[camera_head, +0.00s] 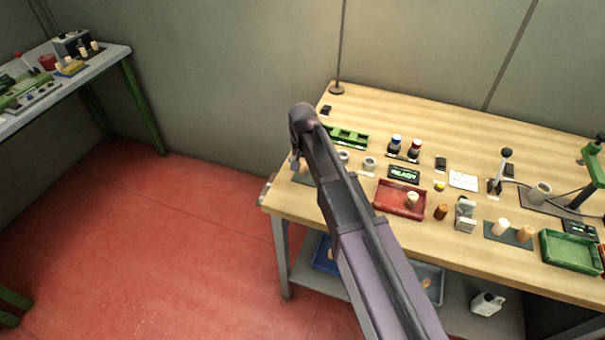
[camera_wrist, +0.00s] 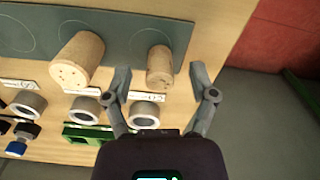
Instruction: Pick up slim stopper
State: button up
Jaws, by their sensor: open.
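The slim stopper (camera_wrist: 159,67), a narrow tan cork, stands on a dark grey-green mat (camera_wrist: 115,38) in the wrist view. A wider cork stopper (camera_wrist: 77,60) stands to its left on the same mat. My gripper (camera_wrist: 158,76) is open, with one finger on each side of the slim stopper in the picture. I see gaps between the fingers and the cork; whether the tips are at its height is unclear. In the head view my arm covers most of this mat (camera_head: 303,179) and the corks there.
Several grey rings (camera_wrist: 145,114) stand in a row beside the mat, near my fingers, with a green holder (camera_wrist: 78,132) beyond. The table's edge is close on the right. In the head view, a red tray (camera_head: 386,205) with a cork lies to the right of my arm.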

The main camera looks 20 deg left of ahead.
jog(key=shift+f, duration=0.35)
jog(key=shift+c, duration=0.2)
jog(key=c, duration=0.7)
